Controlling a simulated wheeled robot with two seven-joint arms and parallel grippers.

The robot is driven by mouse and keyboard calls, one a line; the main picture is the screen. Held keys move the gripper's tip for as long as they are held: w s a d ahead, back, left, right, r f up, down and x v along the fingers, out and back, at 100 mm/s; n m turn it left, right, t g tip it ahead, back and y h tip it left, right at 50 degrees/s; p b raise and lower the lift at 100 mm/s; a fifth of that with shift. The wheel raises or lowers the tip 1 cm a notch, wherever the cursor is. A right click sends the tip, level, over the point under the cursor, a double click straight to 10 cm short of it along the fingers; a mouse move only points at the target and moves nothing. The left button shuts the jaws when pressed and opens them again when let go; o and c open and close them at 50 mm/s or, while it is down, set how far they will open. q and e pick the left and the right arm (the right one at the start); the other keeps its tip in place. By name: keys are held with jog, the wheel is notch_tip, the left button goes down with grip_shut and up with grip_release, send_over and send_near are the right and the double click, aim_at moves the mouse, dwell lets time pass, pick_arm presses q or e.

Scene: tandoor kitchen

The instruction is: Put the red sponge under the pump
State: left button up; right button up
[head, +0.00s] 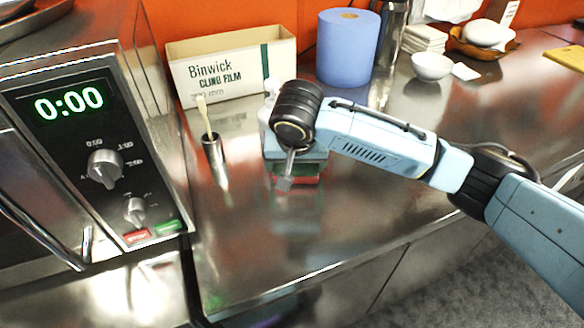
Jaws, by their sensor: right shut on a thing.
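My right gripper (287,182) points down at the counter in the middle of the head view, and its wrist covers much of what is behind it. It is shut on the red sponge (309,170), of which only a thin red strip shows low beside the finger, at or just above the counter. A pale bottle-like thing (268,88), probably the pump, stands just behind the wrist and is mostly hidden. I cannot tell whether the sponge is under its spout. My left gripper is out of view.
The steel counter (345,215) is clear in front and right. A microwave (105,150) stands left. A metal holder with a brush (213,150) is near the gripper. A cling film box (230,70) and blue roll (346,50) stand behind; a white bowl (432,67) is further right.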

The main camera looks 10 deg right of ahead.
jog(key=shift+s+a+f, duration=0.15)
jog(key=shift+s+f, duration=0.1)
jog(key=shift+f, duration=0.05)
jog(key=shift+w+f, duration=0.2)
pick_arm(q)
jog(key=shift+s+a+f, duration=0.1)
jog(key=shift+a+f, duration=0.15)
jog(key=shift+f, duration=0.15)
pick_arm(e)
jog(key=shift+f, duration=0.1)
